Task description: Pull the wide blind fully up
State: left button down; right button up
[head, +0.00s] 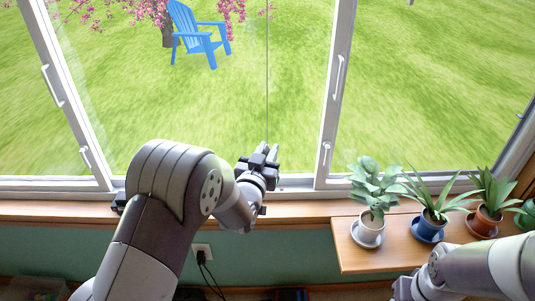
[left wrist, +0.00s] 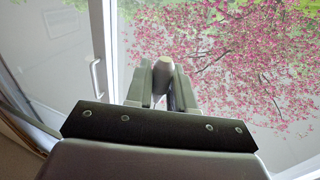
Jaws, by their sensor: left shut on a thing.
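A thin cord (head: 267,75) hangs straight down in front of the wide middle window and ends at my left gripper (head: 265,155). In the left wrist view my left gripper (left wrist: 163,85) is shut on a small greyish cord pull (left wrist: 163,64), which sticks out between the fingers. The gripper is just above the window sill, in front of the glass. The blind itself is not visible in either view. My right gripper (head: 403,289) is low at the bottom right, only partly in view, and its fingers cannot be made out.
Several potted plants stand on a wooden shelf (head: 345,250) at the right, below the sill (head: 60,212). White window frames with handles (head: 337,75) flank the middle pane. A socket with a plug (head: 202,252) is on the green wall. A blue chair (head: 198,35) is outside.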

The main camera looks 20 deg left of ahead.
pick_arm(q)
notch_tip(320, 180, down, 6)
jog(key=b, duration=0.3)
jog(key=shift+r, duration=0.2)
pick_arm(e)
notch_tip(320, 180, down, 5)
jog(key=shift+r, duration=0.2)
pick_arm(q)
notch_tip(320, 180, down, 9)
jog(key=b, duration=0.8)
pick_arm(e)
notch_tip(320, 180, down, 8)
jog(key=shift+r, duration=0.1)
pick_arm(q)
notch_tip(320, 180, down, 9)
jog(key=b, duration=0.7)
jog(key=shift+b, duration=0.4)
pick_arm(e)
notch_tip(320, 180, down, 8)
jog(key=shift+r, duration=0.2)
